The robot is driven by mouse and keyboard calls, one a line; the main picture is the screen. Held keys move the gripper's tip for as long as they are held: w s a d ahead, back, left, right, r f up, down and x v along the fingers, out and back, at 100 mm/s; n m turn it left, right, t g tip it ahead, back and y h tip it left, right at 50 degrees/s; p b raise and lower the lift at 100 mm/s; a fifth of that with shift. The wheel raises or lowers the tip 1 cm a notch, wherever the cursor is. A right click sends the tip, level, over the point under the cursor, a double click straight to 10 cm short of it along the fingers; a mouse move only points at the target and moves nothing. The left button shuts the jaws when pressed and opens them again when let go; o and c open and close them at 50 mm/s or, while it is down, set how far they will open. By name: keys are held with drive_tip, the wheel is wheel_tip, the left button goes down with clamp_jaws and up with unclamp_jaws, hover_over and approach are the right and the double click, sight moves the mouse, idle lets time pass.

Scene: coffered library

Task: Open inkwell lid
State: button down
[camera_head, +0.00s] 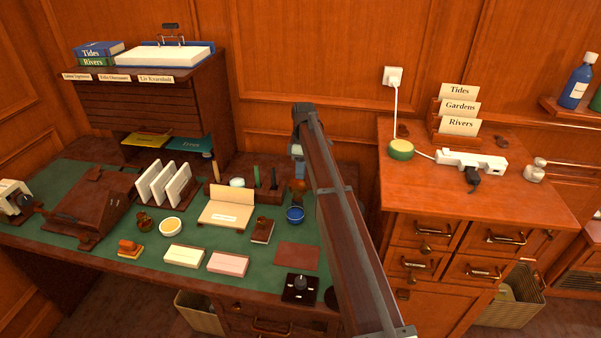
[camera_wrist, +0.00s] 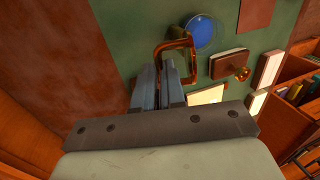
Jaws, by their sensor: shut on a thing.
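A dark pen stand (camera_head: 268,194) is close on the left, and a small brown block with a brass knob (camera_head: 262,230) stands in front. The wooden cabinet (camera_head: 480,190) stands to the right, beyond my arm.

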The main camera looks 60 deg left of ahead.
drive_tip(key=shift+s+d+r+t+y, duration=0.55)
drive_tip(key=shift+s+d+t+y, duration=0.1)
drive_tip(key=shift+t+y, duration=0.35)
drive_tip(key=c, duration=1.2)
unclamp_jaws()
wheel_tip(320, 180, up, 14)
drive_tip(key=shift+a, duration=0.15)
drive_tip(key=shift+w+f, duration=0.1)
